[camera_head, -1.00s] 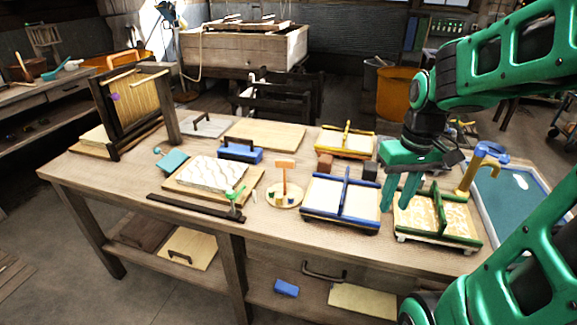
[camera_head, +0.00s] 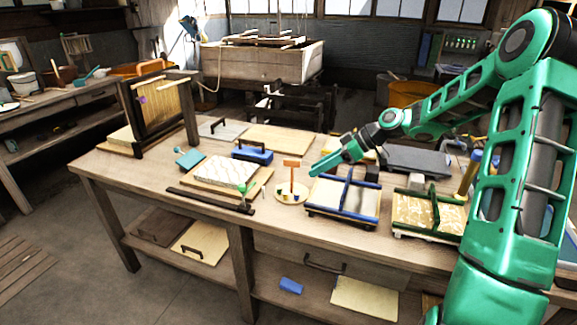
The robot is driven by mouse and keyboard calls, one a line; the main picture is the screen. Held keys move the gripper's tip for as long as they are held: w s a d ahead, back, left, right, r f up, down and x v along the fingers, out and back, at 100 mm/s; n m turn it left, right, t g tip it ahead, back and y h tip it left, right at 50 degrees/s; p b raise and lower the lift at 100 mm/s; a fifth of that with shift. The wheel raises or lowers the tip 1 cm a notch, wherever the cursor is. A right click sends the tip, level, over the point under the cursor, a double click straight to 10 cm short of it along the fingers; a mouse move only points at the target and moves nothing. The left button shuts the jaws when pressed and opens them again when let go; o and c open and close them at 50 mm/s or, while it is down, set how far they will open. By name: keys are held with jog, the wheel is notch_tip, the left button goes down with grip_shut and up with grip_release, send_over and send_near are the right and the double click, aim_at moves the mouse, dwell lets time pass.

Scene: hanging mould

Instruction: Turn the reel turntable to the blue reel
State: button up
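The reel turntable (camera_head: 283,198) is a small round pale wooden disc on the workbench. An upright post with an orange-brown sign (camera_head: 291,163) stands at it, and a few tiny reels sit on the disc. A small blue spot beside the post may be the blue reel, but it is too small to be sure. My gripper (camera_head: 314,173) reaches in from the right with green fingers pointing left and down. The fingertips are just right of the sign, seemingly above the disc. The fingers are seen side-on, so their gap is hidden.
A blue-framed mould (camera_head: 343,197) stands close right of the turntable, with a green-framed mould (camera_head: 428,213) farther right. A white slab on a board (camera_head: 225,172) and a dark bar lie left. A blue block with a handle (camera_head: 252,154) stands behind.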

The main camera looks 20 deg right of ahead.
aim_at(291, 159)
jog(key=w+d+r+n+t+y, duration=0.2)
jog(key=w+r+y, duration=0.1)
jog(key=x, duration=1)
jog(key=shift+w+a, duration=0.2)
grip_shut()
jog(key=shift+a, duration=0.1)
